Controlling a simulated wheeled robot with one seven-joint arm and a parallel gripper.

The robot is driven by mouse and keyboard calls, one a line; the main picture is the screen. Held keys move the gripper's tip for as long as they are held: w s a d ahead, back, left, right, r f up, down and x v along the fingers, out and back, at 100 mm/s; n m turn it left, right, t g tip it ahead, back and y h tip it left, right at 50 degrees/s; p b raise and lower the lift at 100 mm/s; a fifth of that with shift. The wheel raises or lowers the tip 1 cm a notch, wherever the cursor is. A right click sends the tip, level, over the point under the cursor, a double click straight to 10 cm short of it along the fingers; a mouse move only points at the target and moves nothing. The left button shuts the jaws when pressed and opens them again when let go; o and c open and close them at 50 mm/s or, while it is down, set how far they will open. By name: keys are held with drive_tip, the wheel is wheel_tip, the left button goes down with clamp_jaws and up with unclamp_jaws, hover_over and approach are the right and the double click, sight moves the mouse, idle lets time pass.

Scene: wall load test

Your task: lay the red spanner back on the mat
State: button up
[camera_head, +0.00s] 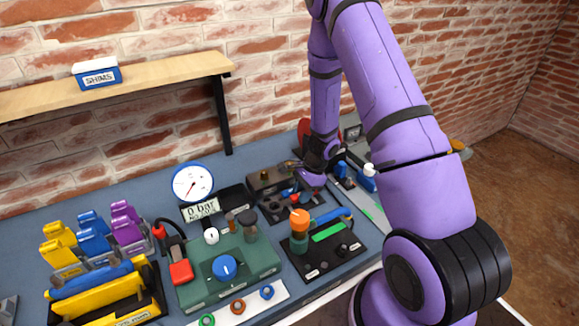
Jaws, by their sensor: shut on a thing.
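My gripper (312,178) is at the end of the purple arm, low over the back right of the bench, pointing down. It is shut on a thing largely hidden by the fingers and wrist. A small red part (288,193) shows just left of the fingers; it looks like the red spanner, but its outline is too small to be sure. A grey mat-like strip (377,222) with green and blue pieces on it lies right of my gripper, partly behind my arm. Whether the held thing touches any surface cannot be told.
A black plate with an orange-topped post (300,220) stands in front of my gripper. A dark box (265,180) is close to its left. Left are a dial gauge (193,183), a green block with a blue knob (224,267) and coloured holders. A wall shelf (150,84) carries a SHIMS box.

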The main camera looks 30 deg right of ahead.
drive_tip(key=shift+f, duration=1.3)
drive_tip(key=o, duration=1.4)
drive_tip(key=shift+c, duration=0.2)
drive_tip(key=shift+r, duration=4)
